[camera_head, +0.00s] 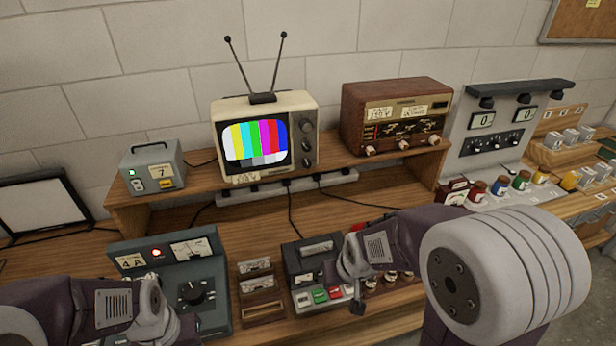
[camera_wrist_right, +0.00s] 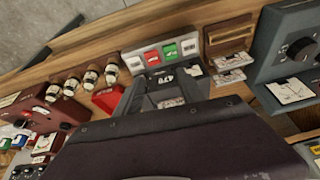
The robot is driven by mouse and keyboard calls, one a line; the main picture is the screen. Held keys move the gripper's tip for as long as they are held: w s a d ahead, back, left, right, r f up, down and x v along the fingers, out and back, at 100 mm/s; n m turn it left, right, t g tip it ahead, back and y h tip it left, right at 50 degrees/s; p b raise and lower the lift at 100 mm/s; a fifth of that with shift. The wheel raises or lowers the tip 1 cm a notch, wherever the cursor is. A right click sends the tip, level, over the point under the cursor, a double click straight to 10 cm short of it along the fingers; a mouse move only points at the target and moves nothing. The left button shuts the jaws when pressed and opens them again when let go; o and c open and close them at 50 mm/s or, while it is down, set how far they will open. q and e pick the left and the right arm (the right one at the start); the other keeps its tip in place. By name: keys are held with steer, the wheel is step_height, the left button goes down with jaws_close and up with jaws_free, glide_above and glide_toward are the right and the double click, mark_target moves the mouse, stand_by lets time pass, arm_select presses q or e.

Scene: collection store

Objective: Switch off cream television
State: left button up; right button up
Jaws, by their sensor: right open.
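The cream television (camera_head: 265,140) stands on the raised wooden shelf at the back, with two antenna rods on top. Its screen is lit with colour bars. Dark round knobs run down the panel at the right of its screen. The television is not in the right wrist view.
A brown radio (camera_head: 396,115) stands right of the television, a small grey box (camera_head: 153,167) left of it. Below are a grey-blue meter unit (camera_head: 175,275) and a dark device with coloured buttons (camera_head: 310,262), which also shows in the right wrist view (camera_wrist_right: 165,78). Cables cross the bench.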

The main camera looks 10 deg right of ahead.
steer(key=w+a+r+t+b, duration=0.1)
steer(key=w+r+t+b, duration=0.2)
steer(key=w, duration=0.5)
steer(key=w+r+t+b, duration=0.2)
steer(key=w+t+b, duration=0.15)
steer(key=w, duration=0.45)
steer(key=t+b, duration=0.7)
steer(key=b, duration=0.4)
glide_toward(307, 166)
steer(key=w+p, duration=0.2)
steer(key=w, duration=0.6)
steer(key=shift+w+f, duration=0.15)
steer(key=shift+w, duration=0.2)
steer(key=shift+c, duration=0.3)
jaws_close()
